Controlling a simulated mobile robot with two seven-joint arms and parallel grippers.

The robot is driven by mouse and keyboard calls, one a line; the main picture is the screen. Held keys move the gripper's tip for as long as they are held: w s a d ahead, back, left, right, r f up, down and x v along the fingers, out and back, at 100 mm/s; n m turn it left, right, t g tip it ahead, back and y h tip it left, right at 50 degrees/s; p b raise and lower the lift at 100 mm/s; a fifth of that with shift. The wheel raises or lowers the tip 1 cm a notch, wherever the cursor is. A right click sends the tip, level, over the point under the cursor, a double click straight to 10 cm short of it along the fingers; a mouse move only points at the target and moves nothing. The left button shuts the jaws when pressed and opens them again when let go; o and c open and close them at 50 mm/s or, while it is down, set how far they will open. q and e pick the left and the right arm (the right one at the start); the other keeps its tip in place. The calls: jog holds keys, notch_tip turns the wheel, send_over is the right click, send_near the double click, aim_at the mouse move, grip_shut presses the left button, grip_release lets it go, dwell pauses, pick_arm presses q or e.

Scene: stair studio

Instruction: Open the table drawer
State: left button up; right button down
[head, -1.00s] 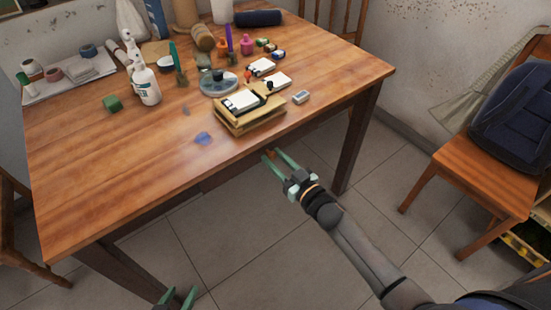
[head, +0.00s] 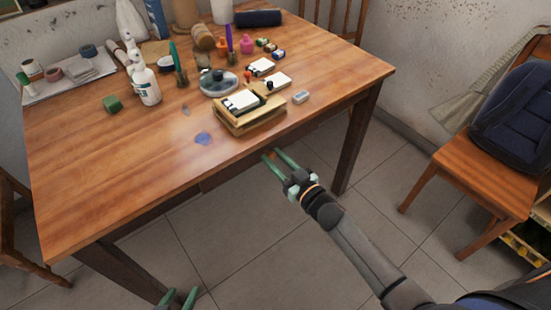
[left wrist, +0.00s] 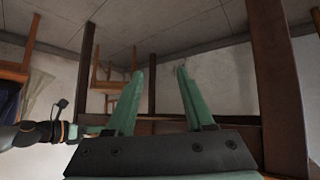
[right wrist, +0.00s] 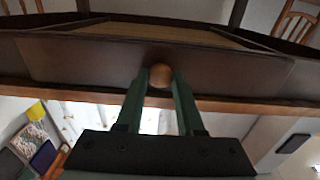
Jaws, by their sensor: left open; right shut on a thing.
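The wooden table (head: 110,170) has a dark drawer front (head: 228,173) under its near edge. In the right wrist view, the drawer front (right wrist: 85,62) spans the picture and has a round wooden knob (right wrist: 160,77). My right gripper (head: 272,157) reaches under the table edge. Its fingers (right wrist: 160,80) are shut on the knob, one on each side. How far the drawer stands out is hard to tell, as the tabletop hides most of it. My left gripper (head: 180,297) is low at the bottom edge of the head view. In the left wrist view its fingers (left wrist: 158,72) are apart and empty.
A wooden stand with white cards (head: 246,110) sits near the table's front edge. A spray bottle (head: 145,82) and several small items stand farther back. A chair with a dark backpack (head: 515,110) is at the right. The floor before the table is clear.

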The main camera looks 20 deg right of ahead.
pick_arm(q)
jog(key=shift+r, duration=0.2)
pick_arm(e)
jog(key=shift+s, duration=0.15)
jog(key=shift+s+d, duration=0.15)
jog(key=shift+s, duration=0.15)
pick_arm(q)
jog(key=shift+s+a+r+p, duration=0.1)
jog(key=shift+r+p, duration=0.95)
jog(key=shift+p, duration=0.6)
jog(key=shift+s+a+r+p, duration=0.1)
jog(key=shift+r+p, duration=0.95)
jog(key=shift+p, duration=0.6)
pick_arm(e)
jog(key=v, duration=1.8)
jog(key=shift+s, duration=0.1)
jog(key=c, duration=0.6)
grip_release()
pick_arm(q)
jog(key=shift+w, duration=0.15)
pick_arm(e)
jog(key=shift+o, duration=0.2)
